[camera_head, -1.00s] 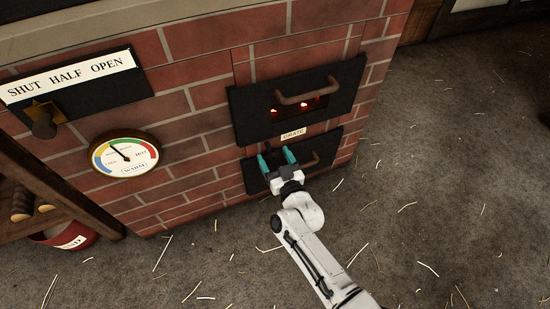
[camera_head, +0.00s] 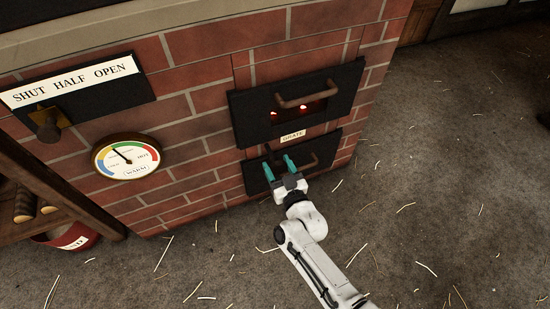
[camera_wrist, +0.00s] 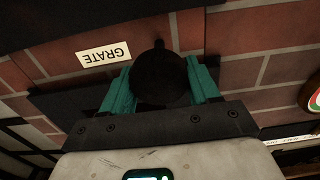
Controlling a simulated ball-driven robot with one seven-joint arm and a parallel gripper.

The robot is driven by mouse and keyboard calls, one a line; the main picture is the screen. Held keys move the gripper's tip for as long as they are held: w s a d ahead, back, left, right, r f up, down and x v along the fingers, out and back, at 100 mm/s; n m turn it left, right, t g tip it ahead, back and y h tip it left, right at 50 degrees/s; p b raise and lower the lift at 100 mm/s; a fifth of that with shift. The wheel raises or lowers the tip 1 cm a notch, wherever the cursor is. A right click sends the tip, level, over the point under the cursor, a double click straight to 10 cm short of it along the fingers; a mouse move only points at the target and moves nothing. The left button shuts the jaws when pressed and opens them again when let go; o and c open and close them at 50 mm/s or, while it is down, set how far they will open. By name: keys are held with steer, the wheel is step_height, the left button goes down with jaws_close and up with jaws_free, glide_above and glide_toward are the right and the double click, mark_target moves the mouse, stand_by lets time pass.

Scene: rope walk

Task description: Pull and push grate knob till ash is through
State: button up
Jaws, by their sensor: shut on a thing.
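The grate knob (camera_wrist: 160,76) is a dark round ball in the wrist view, between the teal fingers of my gripper (camera_wrist: 162,88). The fingers are shut on its two sides. In the head view my gripper (camera_head: 278,164) is at the lower black door (camera_head: 258,180), below the small GRATE label (camera_head: 293,136), which also shows upside down in the wrist view (camera_wrist: 104,54). The knob is hard to make out there. Red embers (camera_head: 304,107) glow in the opening of the upper black door (camera_head: 345,85). I cannot make out any ash.
The lower door's curved handle (camera_head: 314,161) is close right of my gripper. A brick wall (camera_head: 205,155) surrounds the doors. At left are a WARM dial (camera_head: 126,156), a SHUT HALF OPEN lever (camera_head: 48,128), a wooden rack (camera_head: 60,190) and a red bucket (camera_head: 75,237). The straw-strewn floor (camera_head: 420,190) is open at right.

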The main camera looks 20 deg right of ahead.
steer(key=s+p, duration=0.1)
steer(key=s, duration=0.2)
steer(key=shift+s, duration=0.4)
steer(key=o, duration=1.4)
steer(key=shift+o, duration=0.2)
steer(key=s+p, duration=0.3)
steer(key=s, duration=0.7)
steer(key=shift+s, duration=0.4)
